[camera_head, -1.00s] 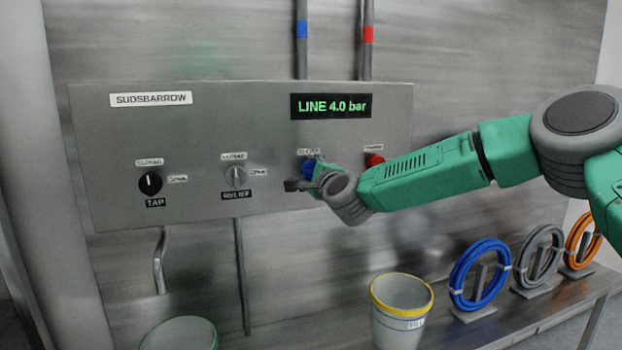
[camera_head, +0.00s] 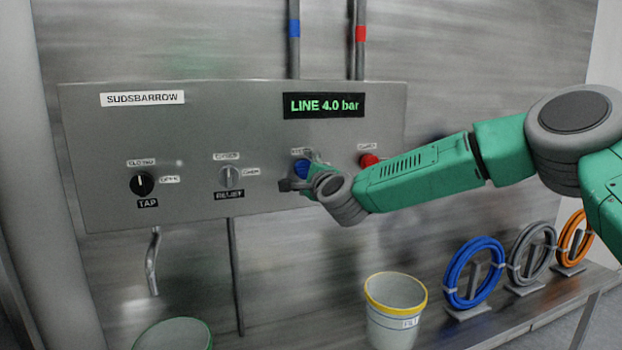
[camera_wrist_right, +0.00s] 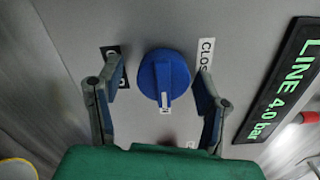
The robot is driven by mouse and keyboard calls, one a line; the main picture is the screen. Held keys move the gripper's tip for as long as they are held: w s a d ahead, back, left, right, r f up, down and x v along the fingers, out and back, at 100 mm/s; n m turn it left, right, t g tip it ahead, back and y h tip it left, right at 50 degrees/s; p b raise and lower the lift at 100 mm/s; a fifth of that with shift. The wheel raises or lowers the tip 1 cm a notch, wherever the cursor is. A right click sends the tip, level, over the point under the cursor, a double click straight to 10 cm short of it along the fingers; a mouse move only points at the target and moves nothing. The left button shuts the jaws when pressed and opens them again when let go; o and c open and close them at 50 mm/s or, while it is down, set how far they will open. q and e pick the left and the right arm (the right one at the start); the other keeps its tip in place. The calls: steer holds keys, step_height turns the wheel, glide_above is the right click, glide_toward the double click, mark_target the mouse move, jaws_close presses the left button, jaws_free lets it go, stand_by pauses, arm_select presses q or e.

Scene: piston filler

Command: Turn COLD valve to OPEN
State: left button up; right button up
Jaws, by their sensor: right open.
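The blue valve knob (camera_head: 301,168) is on the grey panel, below the pipe with the blue band, and my right gripper partly covers it in the head view. In the right wrist view the blue knob (camera_wrist_right: 163,78) sits between the two fingers, with its white-tipped pointer toward the gripper palm. A label reading "CLOS" (camera_wrist_right: 206,55) is beside it, and a dark label is partly hidden by the left finger. My right gripper (camera_head: 290,185) is open, its fingers (camera_wrist_right: 160,90) on either side of the knob with gaps showing. My left gripper is not in view.
The panel (camera_head: 110,210) also carries a black TAP knob (camera_head: 141,184), a grey RELIEF knob (camera_head: 230,177) and a red knob (camera_head: 369,160). A display (camera_head: 323,105) reads "LINE 4.0 bar". Below stand a yellow-rimmed bucket (camera_head: 394,320) and a blue hose coil (camera_head: 473,273).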

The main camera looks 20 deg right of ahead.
steer(key=s, duration=1.1)
steer(key=shift+s+d+f, duration=0.15)
steer(key=shift+s+d, duration=0.1)
steer(key=shift+f, duration=0.15)
